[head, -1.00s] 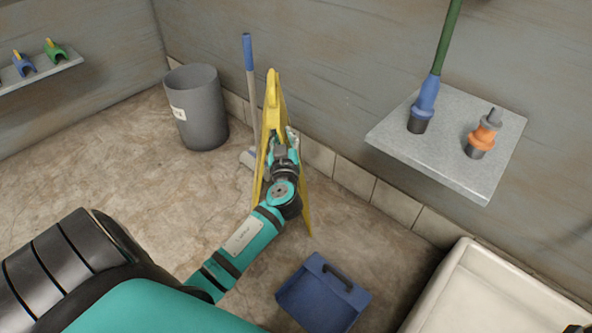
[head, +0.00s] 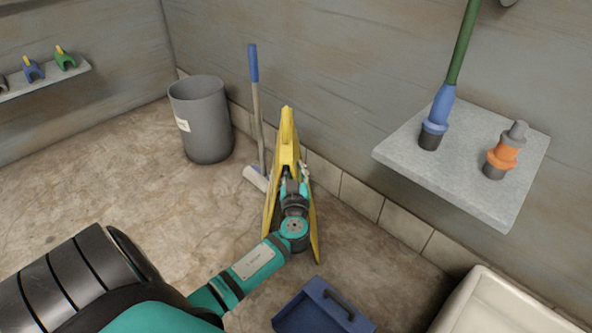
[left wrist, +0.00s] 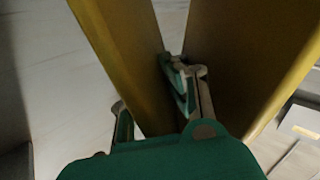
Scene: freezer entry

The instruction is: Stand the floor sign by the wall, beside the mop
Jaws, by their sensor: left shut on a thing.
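The yellow floor sign (head: 287,135) stands upright, its two panels spread like a tent, near the wall in the head view. In the left wrist view one panel (left wrist: 125,50) passes between the fingers and the other panel is to the right. My left gripper (head: 292,180) is shut on the sign; it also shows in the left wrist view (left wrist: 150,105). The mop (head: 257,110), with a blue grip and pale head, leans on the wall just left of the sign, a small gap between them. Whether the sign's feet touch the floor is hard to tell. My right gripper is out of view.
A grey bin (head: 201,125) stands left of the mop by the wall. A blue dustpan-like box (head: 322,310) lies on the floor in front. A wall shelf (head: 400,150) holds fittings at right, above a white basin (head: 500,305). The left floor is clear.

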